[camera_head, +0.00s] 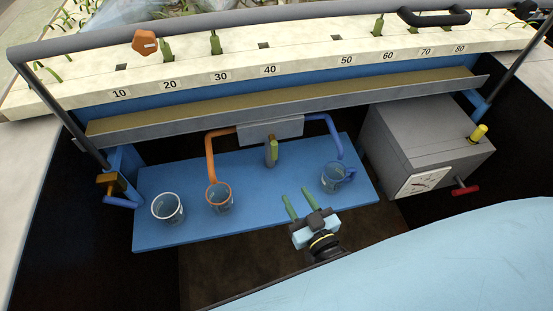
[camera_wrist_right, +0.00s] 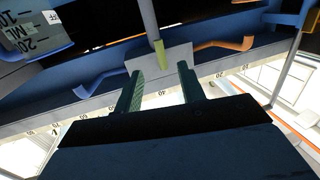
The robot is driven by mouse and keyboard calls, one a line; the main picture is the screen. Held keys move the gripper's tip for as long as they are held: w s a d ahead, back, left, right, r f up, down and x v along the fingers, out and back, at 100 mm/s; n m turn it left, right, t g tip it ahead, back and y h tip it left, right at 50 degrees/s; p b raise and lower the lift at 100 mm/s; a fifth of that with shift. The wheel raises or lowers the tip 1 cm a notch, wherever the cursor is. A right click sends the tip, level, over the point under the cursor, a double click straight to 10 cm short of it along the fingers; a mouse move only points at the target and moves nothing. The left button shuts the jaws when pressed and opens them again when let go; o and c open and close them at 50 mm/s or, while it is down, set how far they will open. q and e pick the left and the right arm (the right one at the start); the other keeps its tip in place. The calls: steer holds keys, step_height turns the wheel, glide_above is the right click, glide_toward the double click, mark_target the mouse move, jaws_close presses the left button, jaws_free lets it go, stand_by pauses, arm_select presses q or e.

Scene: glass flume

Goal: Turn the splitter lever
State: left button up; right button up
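The splitter lever (camera_head: 271,152) hangs at the front of a grey splitter box (camera_head: 285,128) and has a yellow-green grip. An orange pipe (camera_head: 209,150) leaves the box to the left and a blue pipe (camera_head: 336,135) to the right. My right gripper (camera_head: 298,200) is open and empty over the blue shelf, in front of the lever and a little to its right. In the right wrist view the lever (camera_wrist_right: 160,52) shows just beyond the two green fingertips (camera_wrist_right: 160,68), apart from them. My left gripper is not in view.
On the blue shelf (camera_head: 260,222) stand a white-rimmed beaker (camera_head: 168,209), an orange-rimmed beaker (camera_head: 219,199) and a blue-handled beaker (camera_head: 335,178). A grey box (camera_head: 420,140) with a dial and a red handle stands to the right. A long trough (camera_head: 290,105) runs behind.

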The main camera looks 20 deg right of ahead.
mark_target(276, 155)
steer(key=shift+t, duration=0.3)
steer(key=w, duration=0.4)
steer(key=w+r+b, duration=0.1)
steer(key=w, duration=0.8)
steer(key=shift+w+a+r+b, duration=0.2)
steer(key=shift+w+a+b, duration=0.05)
steer(key=shift+w+b, duration=0.1)
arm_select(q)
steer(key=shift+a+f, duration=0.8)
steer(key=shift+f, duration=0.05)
arm_select(e)
jaws_close()
